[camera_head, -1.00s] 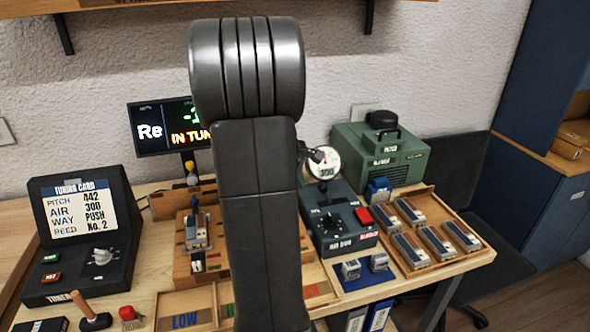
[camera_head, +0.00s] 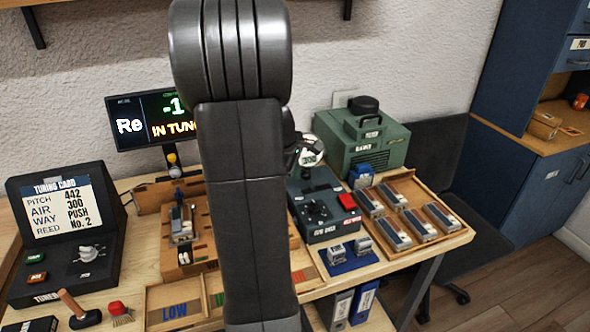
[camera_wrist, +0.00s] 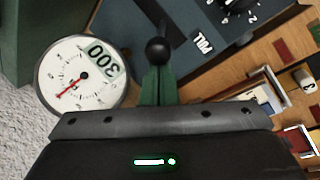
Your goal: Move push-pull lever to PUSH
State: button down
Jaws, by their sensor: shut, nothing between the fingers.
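The push-pull lever shows in the wrist view as a black ball knob (camera_wrist: 158,50) on a dark stem. The same box shows in the head view (camera_head: 330,228). My gripper (camera_wrist: 157,74) has its greenish fingers shut and empty just below the knob in the picture. I cannot tell whether they touch it. No PUSH label shows on the box. In the head view my arm hides the gripper and the lever.
A round gauge (camera_wrist: 80,77) reading 300 stands left of the fingers. The tuning card (camera_head: 65,208) reads AIR 300, WAY PUSH. A green blower (camera_head: 365,140) stands behind the air box. A tray of reed blocks (camera_head: 455,228) lies right of it.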

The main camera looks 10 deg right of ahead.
jog(key=shift+d+r+p, duration=0.2)
jog(key=shift+d+p, duration=0.05)
jog(key=shift+p, duration=0.3)
jog(key=shift+w+d+r+y+p, duration=0.1)
jog(key=shift+d+r+y+p, duration=0.15)
jog(key=shift+y+p, duration=0.45)
jog(key=p, duration=0.3)
jog(key=shift+d+r, duration=0.3)
jog(key=shift+d, duration=0.1)
jog(key=shift+w+d+r+g+y+p, duration=0.25)
jog(key=shift+d+y+p, duration=0.35)
jog(key=shift+p, duration=0.5)
jog(key=shift+d+m+y+p, duration=0.3)
jog(key=shift+d+y+p, duration=0.3)
jog(key=shift+y, duration=0.2)
jog(key=shift+w+d+f+g+y, duration=0.15)
jog(key=shift+d+g+y, duration=0.05)
jog(key=shift+d+y, duration=0.4)
jog(key=shift+w+d+f+g+y, duration=0.1)
jog(key=shift+d+g+y, duration=0.05)
jog(key=shift+d+y, duration=0.4)
jog(key=shift+a+r, duration=0.1)
jog(key=shift+a, duration=0.2)
jog(key=shift+r, duration=0.15)
